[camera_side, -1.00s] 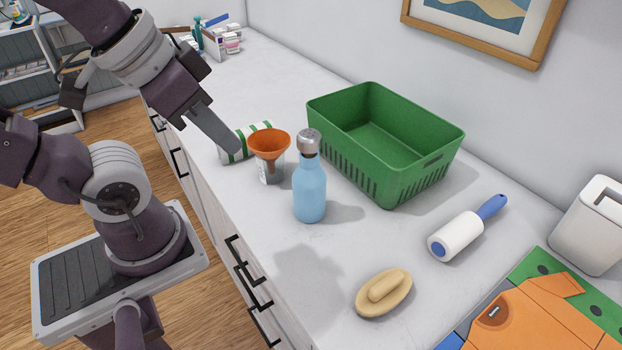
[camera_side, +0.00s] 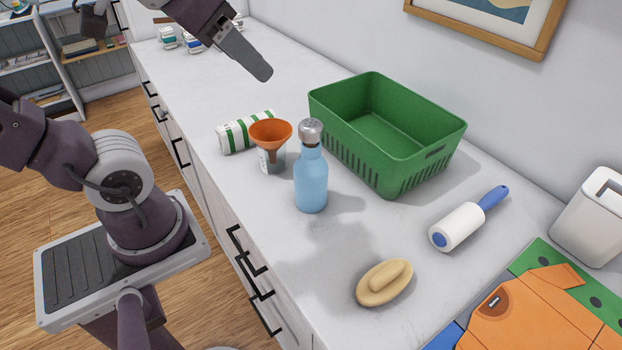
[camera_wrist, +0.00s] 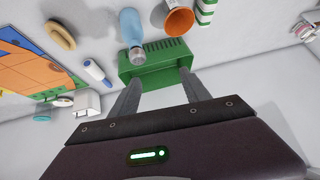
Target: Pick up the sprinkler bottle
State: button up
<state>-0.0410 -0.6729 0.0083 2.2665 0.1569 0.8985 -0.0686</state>
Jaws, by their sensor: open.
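The sprinkler bottle (camera_side: 311,187) is light blue with a dotted metal cap and stands upright on the white counter, in front of the green basket. It also shows at the top of the wrist view (camera_wrist: 131,27). My gripper (camera_side: 262,72) is raised above the counter, up and left of the bottle in the side view, apart from it. In the wrist view my gripper (camera_wrist: 158,76) has its two fingers spread with nothing between them. The rest of the hand is cut off by the side view's top edge.
An orange funnel (camera_side: 270,132) in a small container stands close left of the bottle, with a green-striped can (camera_side: 245,133) lying behind. The green basket (camera_side: 440,155) is behind right. A lint roller (camera_side: 460,226) and a tan brush (camera_side: 385,283) lie right; counter between is clear.

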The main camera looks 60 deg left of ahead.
jog(key=w+a+r+m+t+y, duration=0.1)
jog(key=w+a+r+t+y, duration=0.15)
jog(key=w+a+r, duration=0.4)
jog(key=w+a+r+m+t+y, duration=0.1)
jog(key=w+a+r+t, duration=0.2)
jog(key=w, duration=0.6)
jog(key=w+d+r+m+t+h, duration=0.1)
jog(key=w+m+t+h, duration=0.2)
jog(key=w, duration=0.1)
jog(key=m+g+h, duration=1)
jog(key=g+h, duration=0.2)
jog(key=h, duration=0.3)
send_over(316, 151)
jog(key=s+a, duration=0.1)
jog(key=a, duration=0.4)
notch_tip(316, 151, down, 13)
notch_tip(316, 151, down, 13)
jog(key=shift+t, duration=0.25)
jog(key=x, duration=0.7)
jog(key=shift+a+f, duration=0.1)
jog(key=shift+f, duration=0.15)
grip_shut()
